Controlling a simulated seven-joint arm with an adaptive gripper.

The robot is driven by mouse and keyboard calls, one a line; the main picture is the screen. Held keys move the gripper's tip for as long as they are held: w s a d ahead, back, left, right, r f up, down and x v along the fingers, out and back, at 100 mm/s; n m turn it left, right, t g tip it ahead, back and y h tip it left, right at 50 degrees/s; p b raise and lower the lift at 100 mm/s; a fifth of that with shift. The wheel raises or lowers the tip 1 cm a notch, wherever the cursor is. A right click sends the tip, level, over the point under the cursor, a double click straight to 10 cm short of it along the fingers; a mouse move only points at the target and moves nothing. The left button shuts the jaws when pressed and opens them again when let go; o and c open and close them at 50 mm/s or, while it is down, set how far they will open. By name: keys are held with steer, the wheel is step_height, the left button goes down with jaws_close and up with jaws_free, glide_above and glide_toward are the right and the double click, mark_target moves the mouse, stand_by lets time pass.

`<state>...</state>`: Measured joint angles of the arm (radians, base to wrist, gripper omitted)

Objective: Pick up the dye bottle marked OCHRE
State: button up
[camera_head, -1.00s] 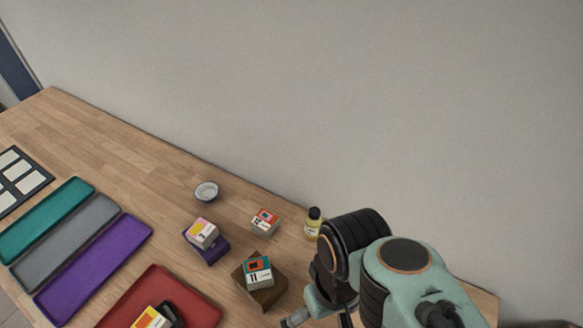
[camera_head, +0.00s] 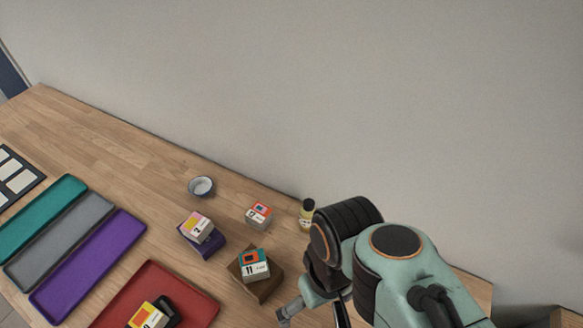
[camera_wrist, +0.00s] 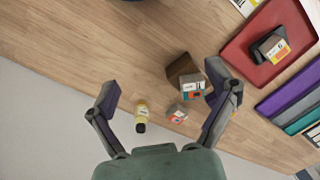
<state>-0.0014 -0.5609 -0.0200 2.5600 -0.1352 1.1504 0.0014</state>
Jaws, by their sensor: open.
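A small bottle of yellow liquid with a black cap (camera_head: 306,217) stands near the back edge of the table, just left of my arm in the head view. It also shows in the wrist view (camera_wrist: 142,110), between my open fingers and nearer the left one. Its label is too small to read. My gripper (camera_wrist: 163,88) is open and empty, its fingers spread wide above the table. In the head view only part of the fingers shows at the bottom, and my arm hides the area right of the bottle.
Left of the bottle is a grey box with a red-orange label (camera_head: 259,215). A box marked 11 (camera_head: 255,264) sits on a brown block (camera_head: 266,289). Another box (camera_head: 197,228) sits on a purple block (camera_head: 210,246). A bowl (camera_head: 201,187), red tray (camera_head: 190,300) and coloured trays lie left.

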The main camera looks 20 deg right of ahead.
steer(key=shift+c, duration=0.3)
steer(key=shift+c, duration=0.5)
